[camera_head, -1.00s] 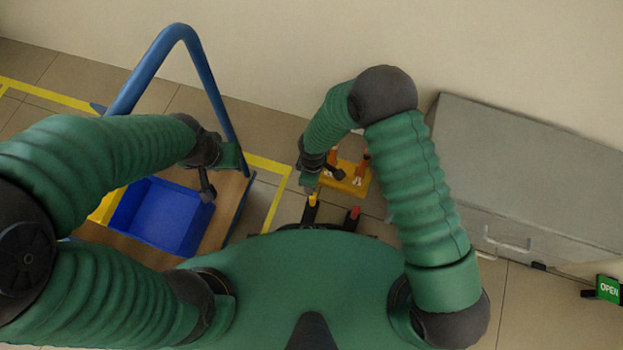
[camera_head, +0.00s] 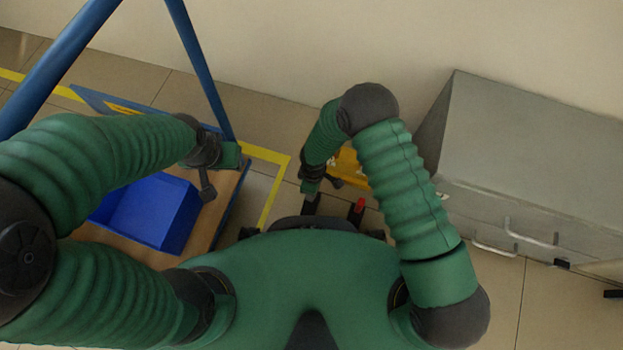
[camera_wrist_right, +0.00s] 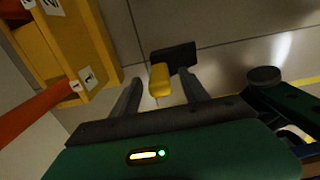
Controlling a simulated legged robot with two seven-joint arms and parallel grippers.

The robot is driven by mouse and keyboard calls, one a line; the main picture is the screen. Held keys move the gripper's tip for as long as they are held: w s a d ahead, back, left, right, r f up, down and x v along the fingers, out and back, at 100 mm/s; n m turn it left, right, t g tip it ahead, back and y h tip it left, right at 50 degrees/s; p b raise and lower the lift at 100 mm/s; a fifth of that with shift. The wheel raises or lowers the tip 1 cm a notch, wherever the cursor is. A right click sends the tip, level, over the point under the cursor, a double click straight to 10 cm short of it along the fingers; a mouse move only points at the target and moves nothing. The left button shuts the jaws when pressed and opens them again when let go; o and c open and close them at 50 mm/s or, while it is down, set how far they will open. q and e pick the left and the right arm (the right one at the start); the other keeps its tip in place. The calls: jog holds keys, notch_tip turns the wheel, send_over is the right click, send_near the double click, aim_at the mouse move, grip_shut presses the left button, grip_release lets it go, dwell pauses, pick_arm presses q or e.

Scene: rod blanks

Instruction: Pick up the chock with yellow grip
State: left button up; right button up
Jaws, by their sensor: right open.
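The chock with yellow grip shows in the right wrist view, with a dark block (camera_wrist_right: 173,56) and a yellow grip (camera_wrist_right: 160,82). My right gripper (camera_wrist_right: 159,76) is open, with one finger on each side of the yellow grip; I cannot tell whether they touch it. In the head view the right gripper (camera_head: 310,188) is over a dark chock (camera_head: 311,207), and the yellow grip is hidden there. A second chock with a red grip (camera_head: 360,205) stands to its right. My left gripper (camera_head: 207,188) hangs near the blue bin; its finger gap is unclear.
A yellow stand (camera_head: 350,168) is close behind my right gripper, and shows large at left in the wrist view (camera_wrist_right: 62,45). A blue bin (camera_head: 150,215) sits on a wooden-topped cart (camera_head: 226,198) at left. A grey cabinet (camera_head: 535,150) stands at right by the wall.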

jog(key=shift+r, duration=0.15)
grip_shut()
dwell(1.3)
